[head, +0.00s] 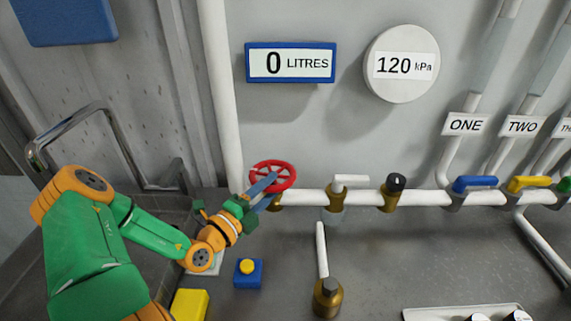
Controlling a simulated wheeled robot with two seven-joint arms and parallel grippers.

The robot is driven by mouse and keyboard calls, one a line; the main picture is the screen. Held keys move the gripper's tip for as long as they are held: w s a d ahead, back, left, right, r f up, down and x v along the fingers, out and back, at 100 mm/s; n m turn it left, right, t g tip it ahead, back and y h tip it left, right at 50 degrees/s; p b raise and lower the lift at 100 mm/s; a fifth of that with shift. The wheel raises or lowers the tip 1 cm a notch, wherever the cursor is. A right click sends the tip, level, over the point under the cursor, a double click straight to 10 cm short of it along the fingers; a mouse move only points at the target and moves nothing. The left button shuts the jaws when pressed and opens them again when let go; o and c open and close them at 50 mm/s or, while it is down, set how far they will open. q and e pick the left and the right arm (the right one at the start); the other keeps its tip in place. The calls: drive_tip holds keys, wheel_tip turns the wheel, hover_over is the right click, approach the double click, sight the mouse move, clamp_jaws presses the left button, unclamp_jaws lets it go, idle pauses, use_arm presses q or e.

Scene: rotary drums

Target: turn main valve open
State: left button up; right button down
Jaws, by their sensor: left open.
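The main valve is most likely the red handwheel (286,175), which sits at the left end of the white horizontal pipe (313,197). My left gripper (268,186) comes in from the left, with its blue fingers at the left side of the red wheel. The fingers are open and overlap the wheel's rim in the picture; whether they touch it I cannot tell. My right gripper is not in view.
A display (290,63) reads 0 LITRES and a round gauge (402,64) reads 120 kPa. A white-handled valve (350,180), a black knob (396,183), and blue (474,184) and yellow (529,183) levers follow rightward. A blue box with yellow button (248,267) stands below.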

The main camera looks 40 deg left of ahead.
sight(285, 172)
use_arm(q)
drive_tip(key=shift+w, duration=0.4)
drive_tip(key=w, duration=0.1)
drive_tip(key=w+b, duration=0.1)
drive_tip(key=w, duration=0.2)
drive_tip(key=shift+w+r, duration=0.25)
drive_tip(key=shift+r, duration=0.15)
drive_tip(key=shift+w+a+f, duration=0.1)
drive_tip(key=shift+w+f, duration=0.05)
drive_tip(key=shift+w, duration=0.3)
drive_tip(key=shift+s, duration=0.15)
drive_tip(key=shift+c, duration=0.8)
clamp_jaws()
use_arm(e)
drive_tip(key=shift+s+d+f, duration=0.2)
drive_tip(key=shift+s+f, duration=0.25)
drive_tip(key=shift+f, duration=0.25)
